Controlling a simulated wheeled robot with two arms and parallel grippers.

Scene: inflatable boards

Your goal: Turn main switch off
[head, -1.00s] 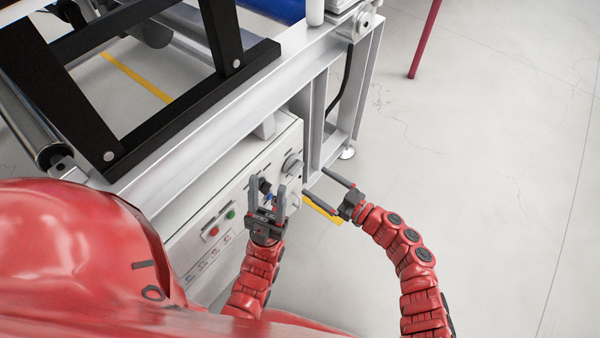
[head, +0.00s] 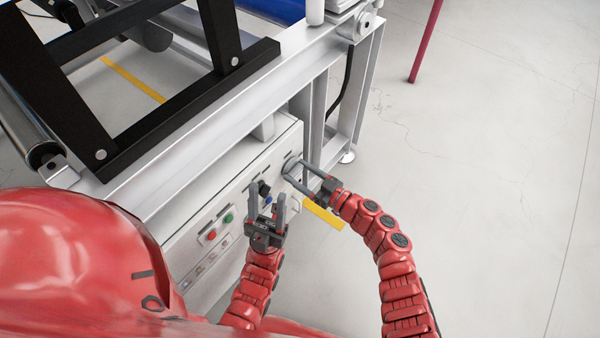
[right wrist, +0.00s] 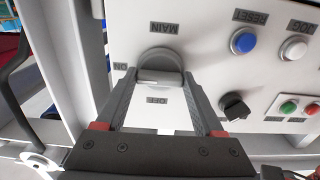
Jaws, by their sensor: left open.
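The main switch (right wrist: 160,64) is a grey round knob with a raised bar on the white control panel (head: 228,188). In the right wrist view the bar lies level in the picture, in line with the ON label (right wrist: 120,66); the OFF label (right wrist: 157,100) is below it. My right gripper (right wrist: 160,80) has one fingertip at each end of the bar and appears shut on it. It also shows in the head view (head: 292,172), at the panel's right end. My left gripper (head: 265,208) is open and empty, in front of the panel's middle.
The panel also carries a blue RESET button (right wrist: 243,41), a white button (right wrist: 294,49), a black selector (right wrist: 234,106), a green button (right wrist: 288,108) and a red button (head: 211,235). The metal frame (head: 345,120) stands beside and above. The floor at right is open.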

